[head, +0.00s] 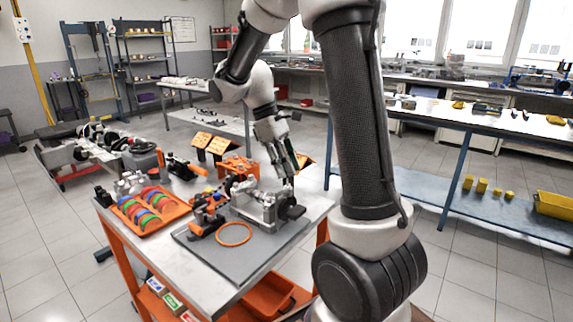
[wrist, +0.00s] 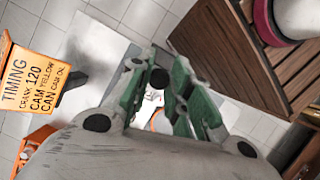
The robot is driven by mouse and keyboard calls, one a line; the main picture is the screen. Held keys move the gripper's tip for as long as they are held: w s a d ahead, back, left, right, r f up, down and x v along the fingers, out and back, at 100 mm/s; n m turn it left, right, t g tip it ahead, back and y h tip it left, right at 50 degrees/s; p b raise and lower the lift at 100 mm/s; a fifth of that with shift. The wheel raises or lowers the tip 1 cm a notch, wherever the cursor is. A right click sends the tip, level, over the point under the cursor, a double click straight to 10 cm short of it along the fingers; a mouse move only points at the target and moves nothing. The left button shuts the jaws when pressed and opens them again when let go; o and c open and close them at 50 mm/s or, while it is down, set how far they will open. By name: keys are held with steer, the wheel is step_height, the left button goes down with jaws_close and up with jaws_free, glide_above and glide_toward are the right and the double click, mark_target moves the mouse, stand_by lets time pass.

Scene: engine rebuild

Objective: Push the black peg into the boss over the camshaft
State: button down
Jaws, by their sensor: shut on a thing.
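My gripper (head: 290,172) is over the right part of the grey engine block (head: 258,207) on the cart, pointing down. In the wrist view its green-padded fingers (wrist: 159,76) are shut on a small dark round piece, which I take to be the black peg (wrist: 160,79), seen end-on. In the head view the peg is too small to make out. The boss and the camshaft cannot be told apart from the rest of the block at this size. I cannot tell whether the peg touches the boss.
The cart top holds an orange tray (head: 137,215) with coloured rings, an orange ring (head: 234,234) on a grey mat (head: 192,246), and orange-handled tools. An orange timing sign (wrist: 33,80) stands at left in the wrist view. A blue-framed bench (head: 440,117) is at right.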

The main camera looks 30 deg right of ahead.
steer(key=shift+f, duration=1.8)
stand_by(0.6)
steer(key=c, duration=1.5)
jaws_free()
steer(key=shift+c, duration=0.2)
steer(key=shift+r, duration=0.1)
steer(key=shift+r, duration=1.4)
steer(key=o, duration=0.6)
steer(key=shift+c, duration=0.2)
